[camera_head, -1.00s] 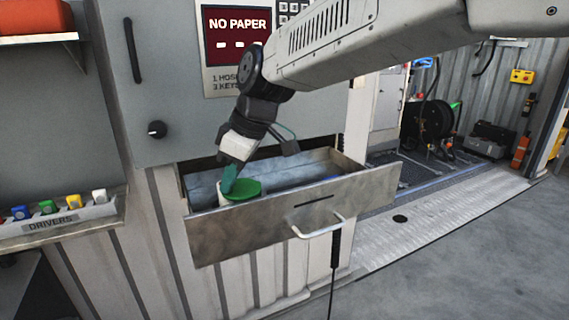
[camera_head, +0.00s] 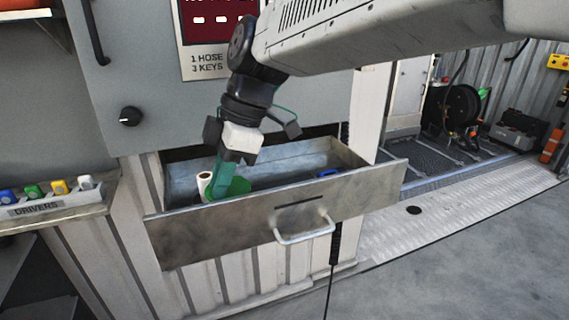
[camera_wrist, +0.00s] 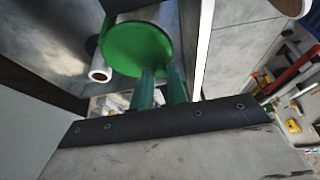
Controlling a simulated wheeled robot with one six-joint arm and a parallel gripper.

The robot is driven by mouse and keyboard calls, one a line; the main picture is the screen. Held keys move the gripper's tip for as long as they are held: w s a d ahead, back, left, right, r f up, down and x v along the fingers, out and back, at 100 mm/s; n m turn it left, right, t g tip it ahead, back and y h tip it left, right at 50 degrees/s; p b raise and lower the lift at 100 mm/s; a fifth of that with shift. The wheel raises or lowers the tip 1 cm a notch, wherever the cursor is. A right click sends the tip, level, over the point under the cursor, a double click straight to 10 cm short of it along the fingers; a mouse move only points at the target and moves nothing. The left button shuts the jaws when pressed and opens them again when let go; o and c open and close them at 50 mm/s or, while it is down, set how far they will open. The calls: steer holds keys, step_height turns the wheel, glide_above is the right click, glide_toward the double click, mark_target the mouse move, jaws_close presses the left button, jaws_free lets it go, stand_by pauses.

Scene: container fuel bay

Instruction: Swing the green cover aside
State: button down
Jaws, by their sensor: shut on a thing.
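The green cover (camera_head: 237,187) is a round disc inside the open metal drawer. In the wrist view the cover (camera_wrist: 137,48) fills the upper middle. My gripper (camera_head: 219,186) reaches down into the drawer, and its green fingers (camera_wrist: 160,80) are shut on the cover's near edge. The exact grip is partly hidden. A white paper roll (camera_head: 204,183) stands just left of the cover; in the wrist view the roll (camera_wrist: 100,70) shows its open end beside the disc.
The drawer (camera_head: 350,190) has a front handle (camera_head: 304,228) and raised walls around my gripper. A small blue item (camera_head: 328,172) lies in its right part. A "DRIVERS" tray (camera_head: 45,203) is on the left shelf.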

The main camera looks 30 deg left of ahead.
mark_target(241, 191)
stand_by(0.4)
steer(key=c, duration=1.4)
jaws_free()
steer(key=v, duration=0.7)
steer(key=shift+w+d+r, duration=0.15)
steer(key=shift+w+r, duration=0.05)
steer(key=shift+r, duration=0.15)
